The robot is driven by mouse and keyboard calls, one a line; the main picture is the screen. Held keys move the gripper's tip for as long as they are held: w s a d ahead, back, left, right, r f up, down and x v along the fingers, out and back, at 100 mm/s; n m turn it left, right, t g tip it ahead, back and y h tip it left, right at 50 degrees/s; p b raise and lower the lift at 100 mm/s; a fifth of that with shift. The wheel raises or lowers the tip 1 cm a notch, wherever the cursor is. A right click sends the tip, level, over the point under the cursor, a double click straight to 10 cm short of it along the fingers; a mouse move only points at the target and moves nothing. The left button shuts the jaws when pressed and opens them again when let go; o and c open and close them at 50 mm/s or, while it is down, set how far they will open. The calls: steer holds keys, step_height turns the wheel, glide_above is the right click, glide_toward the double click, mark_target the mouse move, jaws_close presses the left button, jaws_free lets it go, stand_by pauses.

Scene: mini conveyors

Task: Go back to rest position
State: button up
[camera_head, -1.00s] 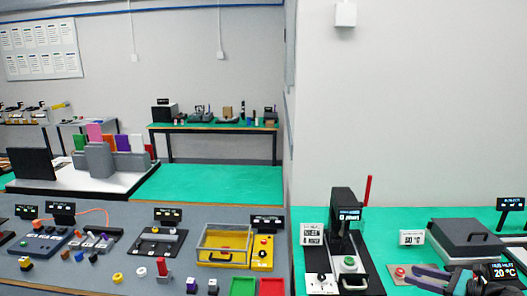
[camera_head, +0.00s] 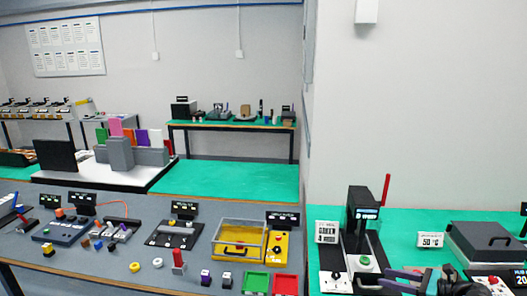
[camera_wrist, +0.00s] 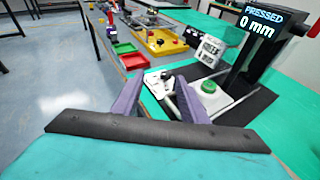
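My gripper (camera_head: 385,279) is at the bottom right of the head view, over the green table (camera_head: 410,222) on the right. In the wrist view its two purple fingers (camera_wrist: 158,85) stand apart with nothing between them. A press device (camera_head: 363,215) with a red lever stands to the left of my gripper in the head view. In the wrist view its display (camera_wrist: 260,27) reads "PRESSED 0 mm", and its green button (camera_wrist: 209,87) lies beyond the fingers.
A grey lidded box (camera_head: 489,241) stands behind my gripper, with a "50 °C" sign (camera_head: 431,240) beside it. The grey table (camera_head: 120,262) on the left bears a yellow box (camera_head: 241,251), green (camera_head: 257,281) and red (camera_head: 286,284) trays and small parts. Open floor (camera_wrist: 60,80) shows in the wrist view.

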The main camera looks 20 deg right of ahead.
steer(key=w+a+f+n+g+y+b, duration=0.1)
steer(key=w+a+f+g+y, duration=0.15)
steer(key=a+f, duration=0.65)
steer(key=w+a+f+n+g+y+b, duration=0.15)
steer(key=w+a+f, duration=0.3)
steer(key=a, duration=0.85)
steer(key=s+a+f+n+g+b, duration=0.1)
steer(key=s+a+f+n+g, duration=0.25)
steer(key=a+f, duration=0.55)
steer(key=s+a+f+n+g+b, duration=0.2)
steer(key=s+a+f+g, duration=0.15)
steer(key=a+f, duration=0.6)
steer(key=s+a+f+n+g+h+b, duration=0.1)
steer(key=s+a+f+n+g+h, duration=0.2)
steer(key=s+a+f+n, duration=0.45)
steer(key=s+a+f+n+g+h+b, duration=0.2)
steer(key=s+a+f+g+h, duration=0.15)
steer(key=s, duration=0.65)
steer(key=s+d+f+n+h, duration=0.5)
steer(key=d+n, duration=0.3)
steer(key=n, duration=0.4)
steer(key=shift+s+d+h, duration=0.15)
steer(key=shift+s+h, duration=0.15)
steer(key=shift+h, duration=0.15)
